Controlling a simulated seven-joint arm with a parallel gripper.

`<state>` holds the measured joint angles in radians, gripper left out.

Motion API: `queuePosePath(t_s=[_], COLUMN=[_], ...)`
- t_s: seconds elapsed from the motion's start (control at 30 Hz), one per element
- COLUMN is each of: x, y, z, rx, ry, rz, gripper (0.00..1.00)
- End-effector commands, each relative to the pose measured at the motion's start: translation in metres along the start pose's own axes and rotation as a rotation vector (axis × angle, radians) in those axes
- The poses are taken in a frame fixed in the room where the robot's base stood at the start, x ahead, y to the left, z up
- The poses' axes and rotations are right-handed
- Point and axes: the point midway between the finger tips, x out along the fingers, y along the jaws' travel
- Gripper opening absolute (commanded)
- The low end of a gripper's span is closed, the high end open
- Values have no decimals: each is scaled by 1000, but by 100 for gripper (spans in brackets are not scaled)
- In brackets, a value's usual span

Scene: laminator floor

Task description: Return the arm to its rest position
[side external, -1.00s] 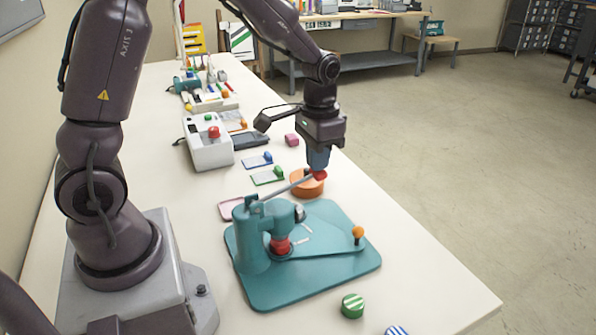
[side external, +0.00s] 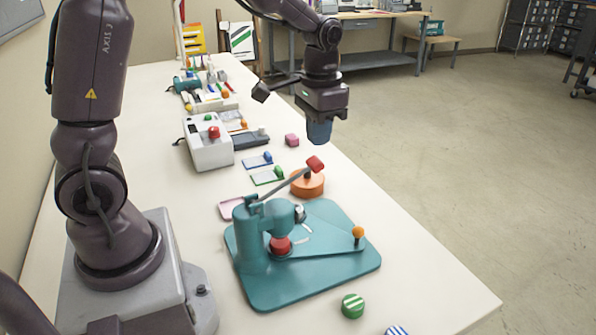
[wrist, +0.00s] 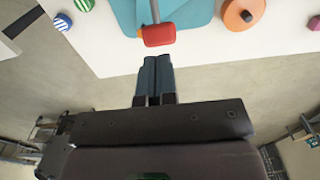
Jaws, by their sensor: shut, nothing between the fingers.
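My gripper (side external: 319,131) is shut and empty. In the side view it hangs in the air over the right edge of the table, above and behind the teal press. In the wrist view its two blue-grey fingers (wrist: 155,62) are together, with floor behind them. The teal press (side external: 262,240) stands on a teal base plate. Its lever slants up to a red handle (side external: 316,164), which is below my gripper and apart from it. The red handle also shows in the wrist view (wrist: 160,35).
An orange round piece (side external: 307,187) sits beside the press. A green striped disc (side external: 352,306) and a blue striped disc (side external: 396,330) lie near the front edge. A white box with a red button (side external: 208,148) and several small cards stand farther back. Open floor is at right.

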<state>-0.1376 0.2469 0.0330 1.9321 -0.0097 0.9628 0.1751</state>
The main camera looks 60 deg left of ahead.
Motion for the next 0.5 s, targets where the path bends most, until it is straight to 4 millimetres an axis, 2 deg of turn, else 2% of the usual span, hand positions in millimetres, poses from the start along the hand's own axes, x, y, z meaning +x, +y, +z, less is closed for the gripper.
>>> queuePosePath(t_s=[0.13, 0.23, 0.37, 0.5], x=[0, 7, -11, -38], y=[0, 3, 13, 28], z=[0, 14, 40, 75], rx=[-10, -42, -62, -69], ry=[2, -22, 24, 115], rz=[0, 3, 0, -4], gripper=[0, 0, 0, 0])
